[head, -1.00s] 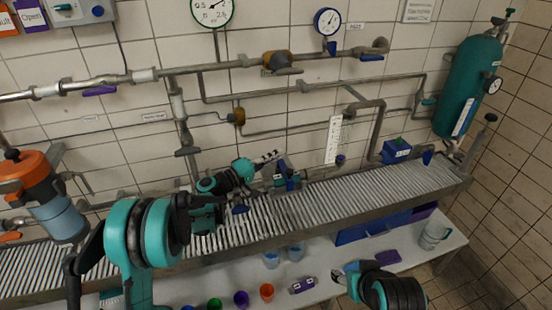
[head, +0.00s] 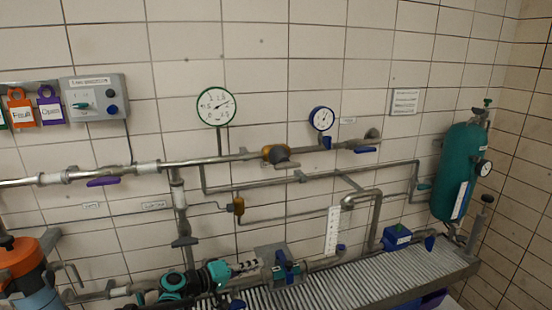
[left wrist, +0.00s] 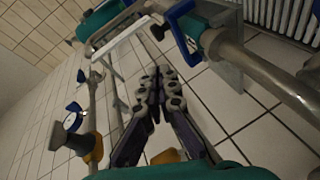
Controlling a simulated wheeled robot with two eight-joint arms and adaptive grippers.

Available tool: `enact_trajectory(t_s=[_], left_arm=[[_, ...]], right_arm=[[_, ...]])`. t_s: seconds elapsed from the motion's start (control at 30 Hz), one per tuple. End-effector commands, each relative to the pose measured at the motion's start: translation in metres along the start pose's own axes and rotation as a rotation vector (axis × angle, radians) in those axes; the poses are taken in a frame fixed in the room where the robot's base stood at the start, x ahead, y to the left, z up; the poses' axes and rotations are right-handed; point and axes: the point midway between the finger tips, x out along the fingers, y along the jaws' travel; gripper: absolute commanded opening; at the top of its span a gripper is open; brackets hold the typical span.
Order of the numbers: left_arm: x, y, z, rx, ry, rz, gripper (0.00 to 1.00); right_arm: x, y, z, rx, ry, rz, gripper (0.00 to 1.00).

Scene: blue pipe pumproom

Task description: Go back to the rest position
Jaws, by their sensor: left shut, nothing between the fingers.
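My left gripper (head: 256,266) shows at the bottom middle of the head view, at the end of a teal and black arm. Its fingers are shut and empty. In the left wrist view the dark fingers (left wrist: 157,92) meet at their tips in front of the tiled wall. In the head view the gripper is just left of a blue-handled valve (head: 287,270) on a grey plate; I cannot tell whether they touch. My right gripper is not in view.
A slatted grey grating (head: 350,280) runs along the bottom right. Pipes with a yellow valve (head: 275,153) and a blue gauge (head: 322,118) line the wall. A teal cylinder (head: 463,165) stands at right, an orange-topped device (head: 25,258) at lower left.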

Motion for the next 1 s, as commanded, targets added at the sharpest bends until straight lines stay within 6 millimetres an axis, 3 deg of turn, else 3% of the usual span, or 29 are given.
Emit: enact_trajectory(t_s=[0.1,0.27,0.6,0.8,1.0], left_arm=[[-0.021,0.017,0.032,0.058,-0.037,-0.151,0.00],[-0.060,0.025,0.074,0.149,-0.073,-0.355,0.00],[-0.174,0.007,0.161,0.385,-0.110,-0.766,0.00],[-0.233,-0.013,0.192,0.520,-0.108,-0.949,0.00],[-0.258,-0.023,0.202,0.587,-0.103,-1.031,0.00]], right_arm=[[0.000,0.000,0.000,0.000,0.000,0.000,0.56],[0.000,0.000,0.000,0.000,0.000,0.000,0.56],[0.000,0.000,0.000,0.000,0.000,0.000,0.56],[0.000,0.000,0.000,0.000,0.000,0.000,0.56],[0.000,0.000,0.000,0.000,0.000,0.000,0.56]])
